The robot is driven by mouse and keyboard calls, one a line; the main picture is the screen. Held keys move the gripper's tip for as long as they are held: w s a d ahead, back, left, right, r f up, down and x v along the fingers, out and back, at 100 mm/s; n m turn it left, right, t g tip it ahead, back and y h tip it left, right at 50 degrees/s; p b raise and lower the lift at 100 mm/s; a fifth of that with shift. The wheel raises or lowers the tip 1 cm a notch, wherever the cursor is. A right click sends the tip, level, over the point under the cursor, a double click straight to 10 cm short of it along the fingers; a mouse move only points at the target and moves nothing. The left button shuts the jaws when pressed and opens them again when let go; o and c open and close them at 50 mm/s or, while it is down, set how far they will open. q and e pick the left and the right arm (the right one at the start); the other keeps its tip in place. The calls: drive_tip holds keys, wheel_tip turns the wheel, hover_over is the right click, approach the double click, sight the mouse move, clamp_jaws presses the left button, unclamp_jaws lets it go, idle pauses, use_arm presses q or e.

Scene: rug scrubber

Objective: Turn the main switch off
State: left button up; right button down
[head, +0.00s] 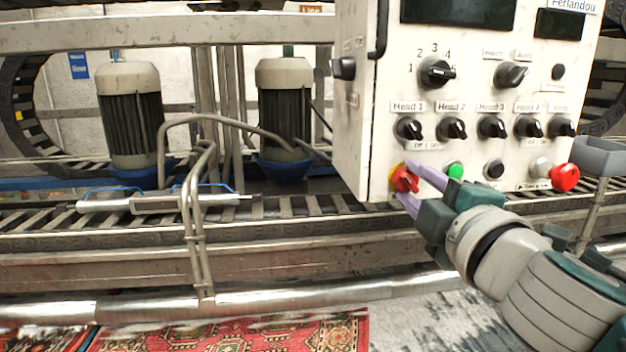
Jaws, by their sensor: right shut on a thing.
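The main switch (403,180) is a red rotary knob on a yellow base at the lower left of the white control panel (390,80). My right gripper (412,186) comes in from the lower right. Its purple fingers are at the red knob, one above and one below, shut on it. The fingers hide part of the knob, and its exact angle is hard to tell. My left gripper is not in view.
Black head knobs (451,129) sit above. A metal conveyor (100,222) runs behind, with a red rug (240,335) at the bottom.

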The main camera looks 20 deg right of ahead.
idle(0.5)
drive_tip(key=shift+c, duration=2.4)
unclamp_jaws()
drive_tip(key=b+v, duration=0.3)
drive_tip(key=v, duration=0.7)
drive_tip(key=shift+d, duration=0.1)
